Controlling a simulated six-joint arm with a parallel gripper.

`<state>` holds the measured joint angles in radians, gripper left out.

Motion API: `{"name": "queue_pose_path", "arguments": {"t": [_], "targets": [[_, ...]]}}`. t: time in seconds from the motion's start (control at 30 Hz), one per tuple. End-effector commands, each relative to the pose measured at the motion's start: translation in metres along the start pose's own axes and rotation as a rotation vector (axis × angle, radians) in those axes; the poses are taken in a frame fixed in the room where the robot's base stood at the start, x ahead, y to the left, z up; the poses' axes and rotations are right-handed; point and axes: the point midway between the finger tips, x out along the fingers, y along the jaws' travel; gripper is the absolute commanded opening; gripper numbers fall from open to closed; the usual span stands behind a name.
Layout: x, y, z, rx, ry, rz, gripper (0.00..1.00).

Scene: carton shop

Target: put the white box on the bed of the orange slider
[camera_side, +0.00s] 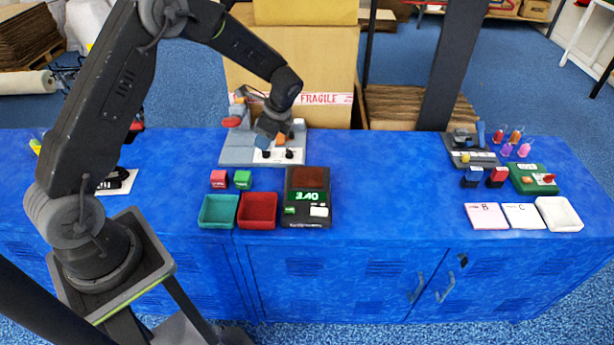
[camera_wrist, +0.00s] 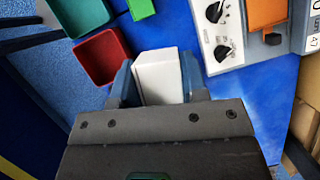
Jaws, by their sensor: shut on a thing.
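My gripper (camera_wrist: 158,82) is shut on the white box (camera_wrist: 160,70), with one blue finger on each side of it in the wrist view.
A green bin (camera_side: 219,211) and a red bin (camera_side: 258,210) stand in front, with a red and a green block behind them. A dark scale-like device (camera_side: 307,197) is right of them. Blue tabletop (camera_side: 390,180) is clear further right.

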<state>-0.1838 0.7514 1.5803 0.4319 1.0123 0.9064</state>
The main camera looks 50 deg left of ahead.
Motion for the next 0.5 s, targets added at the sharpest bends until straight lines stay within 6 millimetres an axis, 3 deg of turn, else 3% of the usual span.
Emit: {"name": "queue_pose_path", "arguments": {"t": [0.2, 0.5], "targets": [[0.003, -0.018, 0.009, 0.156, 0.002, -0.065, 0.12], [0.003, -0.02, 0.009, 0.174, 0.001, -0.072, 0.12]]}}
